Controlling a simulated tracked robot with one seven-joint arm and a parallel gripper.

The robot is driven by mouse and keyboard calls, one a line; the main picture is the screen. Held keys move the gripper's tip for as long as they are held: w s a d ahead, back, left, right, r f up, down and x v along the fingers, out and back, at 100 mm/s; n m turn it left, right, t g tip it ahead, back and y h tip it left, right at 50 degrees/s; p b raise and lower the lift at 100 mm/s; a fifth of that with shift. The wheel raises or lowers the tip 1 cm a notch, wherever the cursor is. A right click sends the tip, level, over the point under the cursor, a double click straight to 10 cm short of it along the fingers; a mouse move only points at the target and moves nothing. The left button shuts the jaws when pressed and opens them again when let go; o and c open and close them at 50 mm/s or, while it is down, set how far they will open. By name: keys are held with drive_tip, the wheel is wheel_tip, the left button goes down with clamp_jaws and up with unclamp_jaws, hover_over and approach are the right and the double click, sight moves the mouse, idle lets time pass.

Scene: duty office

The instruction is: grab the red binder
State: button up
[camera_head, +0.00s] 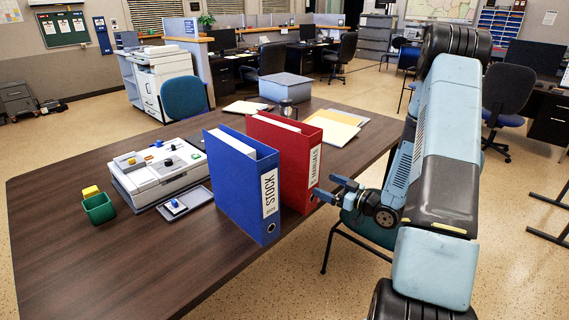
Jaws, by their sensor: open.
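The red binder (293,163) stands upright on the brown table, with a white spine label that reads "MANUALS" in part. A blue binder (236,185) labelled "STOCK" stands upright just left of it and nearer, hiding part of its left side. My gripper (327,188) is at the right of the red binder, beyond the table's right edge, with its fingers pointing left towards the spine. The fingers are apart and nothing is between them. They are close to the spine's lower part; I cannot tell whether they touch it.
The brown table (80,240) also holds a grey-white device (155,172), a green cup (99,208), a small tray (190,203), folders (335,125), a metal mug (288,110) and a grey box (287,87). The table's front left is clear. A chair stands under my arm.

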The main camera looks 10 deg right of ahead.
drive_tip(key=x, duration=1.1)
drive_tip(key=shift+a+r, duration=0.1)
drive_tip(key=shift+r, duration=0.05)
drive_tip(key=shift+c, duration=0.3)
drive_tip(key=c, duration=1.8)
